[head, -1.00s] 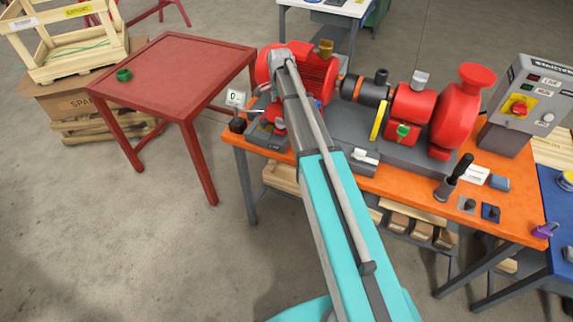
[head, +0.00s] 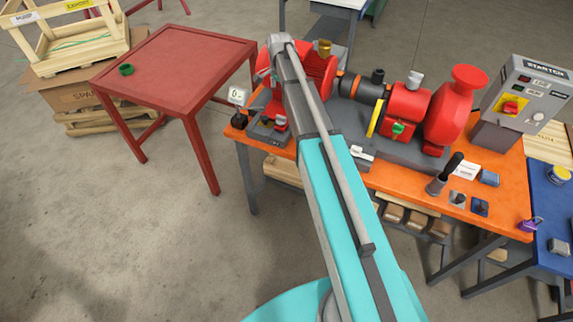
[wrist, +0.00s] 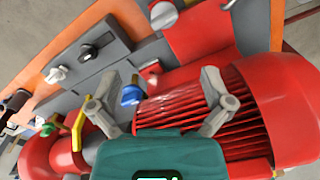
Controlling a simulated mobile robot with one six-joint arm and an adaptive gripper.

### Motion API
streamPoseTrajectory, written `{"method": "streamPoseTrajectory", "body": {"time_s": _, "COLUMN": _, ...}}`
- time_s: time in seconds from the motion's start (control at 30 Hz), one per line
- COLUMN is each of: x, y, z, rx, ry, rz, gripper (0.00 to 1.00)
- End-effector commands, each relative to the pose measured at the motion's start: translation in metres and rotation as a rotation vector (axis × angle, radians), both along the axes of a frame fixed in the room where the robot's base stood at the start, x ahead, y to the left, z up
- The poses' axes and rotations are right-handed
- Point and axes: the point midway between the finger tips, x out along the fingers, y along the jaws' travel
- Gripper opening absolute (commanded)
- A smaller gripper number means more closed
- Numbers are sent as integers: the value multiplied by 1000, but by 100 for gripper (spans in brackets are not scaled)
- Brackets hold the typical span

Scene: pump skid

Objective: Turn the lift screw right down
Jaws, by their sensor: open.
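My gripper (wrist: 159,75) is open and empty in the wrist view, its two fingers spread over the finned red motor (wrist: 180,112). A blue knob (wrist: 131,95) shows between the fingers, nearer the left one; I see no grip on it. A pale round knob (wrist: 163,14) stands farther off, near the top. I cannot tell for certain which of these knobs is the lift screw. In the head view my arm crosses in front of the motor (head: 318,70) and hides part of it; the gripper's fingers cannot be made out there.
The orange bench (head: 400,190) carries the red pump (head: 450,110), a yellow guard (head: 375,118) and the starter box (head: 522,105). Floor at lower left is clear.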

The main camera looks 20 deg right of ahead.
Motion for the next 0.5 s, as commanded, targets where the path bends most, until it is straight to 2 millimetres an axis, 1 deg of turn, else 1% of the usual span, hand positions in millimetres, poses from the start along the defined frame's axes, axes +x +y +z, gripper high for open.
{"method": "streamPoseTrajectory", "body": {"time_s": 0.03, "x": -10, "y": 2, "z": -5, "rx": 0, "ry": 0, "rz": 22, "gripper": 100}}
{"method": "streamPoseTrajectory", "body": {"time_s": 0.5, "x": -70, "y": 18, "z": -22, "rx": 0, "ry": 0, "rz": 272, "gripper": 100}}
